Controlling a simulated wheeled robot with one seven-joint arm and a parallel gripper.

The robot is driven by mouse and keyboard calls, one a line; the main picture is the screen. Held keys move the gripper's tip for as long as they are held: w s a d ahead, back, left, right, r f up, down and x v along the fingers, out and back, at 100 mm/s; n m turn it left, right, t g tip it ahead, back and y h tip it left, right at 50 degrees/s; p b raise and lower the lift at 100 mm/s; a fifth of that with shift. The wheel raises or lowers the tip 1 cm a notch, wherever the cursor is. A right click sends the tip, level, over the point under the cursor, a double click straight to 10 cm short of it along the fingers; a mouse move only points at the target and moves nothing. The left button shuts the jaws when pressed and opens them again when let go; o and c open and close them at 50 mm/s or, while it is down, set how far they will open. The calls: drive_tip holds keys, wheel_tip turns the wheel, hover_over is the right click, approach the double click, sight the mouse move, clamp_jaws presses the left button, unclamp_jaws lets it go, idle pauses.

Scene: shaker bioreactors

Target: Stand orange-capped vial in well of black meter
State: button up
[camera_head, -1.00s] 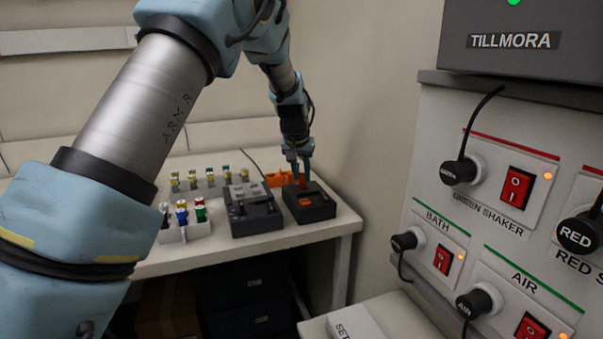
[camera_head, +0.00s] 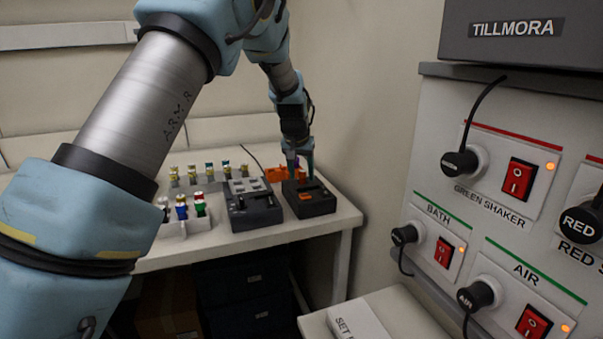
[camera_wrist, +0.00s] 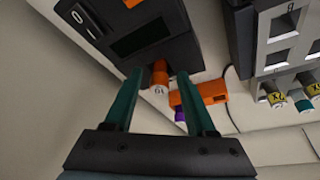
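The black meter (camera_head: 310,203) sits at the right end of the bench, with a dark display and an orange button. It also fills the upper left of the wrist view (camera_wrist: 150,35). In the head view my gripper (camera_head: 300,165) is over the meter's back.
An orange block (camera_head: 278,174) lies behind the meter, with a purple-capped item (camera_wrist: 180,115) by it. A grey device (camera_head: 255,205) stands left of the meter. Racks of capped vials (camera_head: 185,228) are farther left. A wall is close on the right.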

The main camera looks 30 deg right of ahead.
sight(301, 172)
drive_tip(key=shift+o, duration=0.3)
drive_tip(key=shift+r+p, duration=2.35)
drive_tip(key=shift+r, duration=1.15)
